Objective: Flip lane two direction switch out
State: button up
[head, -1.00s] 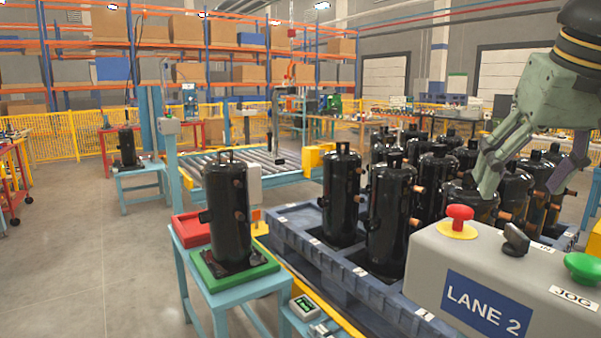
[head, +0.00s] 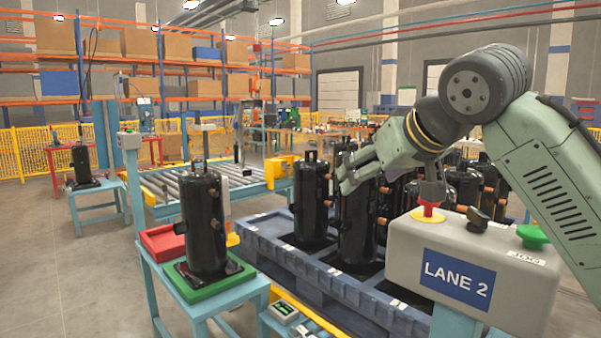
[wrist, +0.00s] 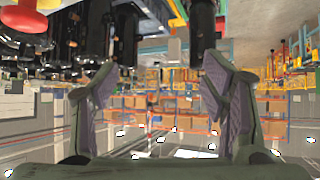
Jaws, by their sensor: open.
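The LANE 2 control box (head: 405,245) stands at the lower right of the head view. A black rotary switch (head: 478,216) sits on its top between a red mushroom button (head: 428,212) on a yellow base and a green button (head: 532,236) marked JOG. I cannot read any position label beside the switch. My gripper (head: 346,176) is open and empty, left of and beyond the box, above the compressors and apart from the switch. Both fingers show spread in the wrist view (wrist: 160,95). That view looks upside down, with the red button (wrist: 22,20) at its upper left.
Black compressors stand in a dark blue pallet tray (head: 300,262) behind the box, close under my gripper. One compressor (head: 203,220) stands on a green plate on a small table at the left. A roller conveyor (head: 165,183) lies beyond. Open floor is at the far left.

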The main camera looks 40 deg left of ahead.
jog(key=s+a+n+y, duration=0.1)
jog(key=s+a+y, duration=0.1)
jog(key=a, duration=0.2)
jog(key=s+a+n+y+b, duration=0.1)
jog(key=s+a+n+y, duration=0.1)
jog(key=a, duration=0.3)
jog(key=shift+s+a+r+g+y, duration=0.3)
jog(key=shift+s+g+y, duration=0.1)
jog(key=shift+s+y, duration=0.35)
